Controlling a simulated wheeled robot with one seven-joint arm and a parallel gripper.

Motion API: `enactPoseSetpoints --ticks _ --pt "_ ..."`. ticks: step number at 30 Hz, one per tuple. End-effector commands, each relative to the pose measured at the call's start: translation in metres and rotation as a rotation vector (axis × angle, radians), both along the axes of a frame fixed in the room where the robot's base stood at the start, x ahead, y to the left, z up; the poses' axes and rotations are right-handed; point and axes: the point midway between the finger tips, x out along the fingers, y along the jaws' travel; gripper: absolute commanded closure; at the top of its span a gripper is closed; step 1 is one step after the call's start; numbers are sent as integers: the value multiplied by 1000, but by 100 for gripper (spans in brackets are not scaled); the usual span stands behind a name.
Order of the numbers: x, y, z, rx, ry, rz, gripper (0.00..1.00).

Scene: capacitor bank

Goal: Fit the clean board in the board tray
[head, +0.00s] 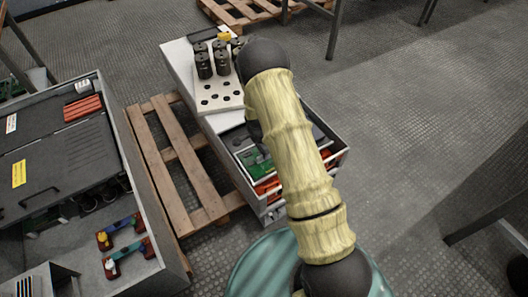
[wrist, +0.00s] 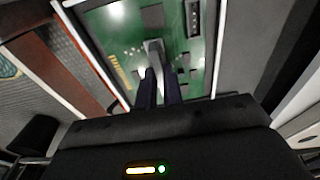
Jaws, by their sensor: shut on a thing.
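The green board (wrist: 122,32) fills the upper middle of the wrist view. It carries dark chips, a white-edged connector and gold contacts. My gripper (wrist: 158,76) is shut on a grey upright piece on the board's face. In the head view the green board (head: 257,163) shows partly inside an open grey box, beside my arm. Pale rims (wrist: 231,55) run along both sides of the board in the wrist view. I cannot tell whether the board rests on the tray floor or is held above it. My arm hides much of the box and gripper in the head view.
Orange parts (head: 268,187) lie in the same box. A white rack (head: 218,97) with several black capacitors stands behind it. A wooden pallet (head: 170,150) lies left, by a grey cabinet (head: 135,180) with an open front bay. The floor right of the box is clear.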

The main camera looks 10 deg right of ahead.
Motion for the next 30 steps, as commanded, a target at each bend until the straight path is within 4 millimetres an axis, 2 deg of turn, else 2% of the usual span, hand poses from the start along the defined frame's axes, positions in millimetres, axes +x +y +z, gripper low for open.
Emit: enactPoseSetpoints --ticks 2,3,6,14,19,23,30 --pt "0 0 0 0 0 0 100" --pt "0 0 0 0 0 0 84" --pt "0 0 0 0 0 0 66" --pt "0 0 0 0 0 0 66" --pt "0 1 10 0 -1 0 66" --pt "0 3 29 0 -2 1 66" --pt "-2 9 76 0 -4 2 66"
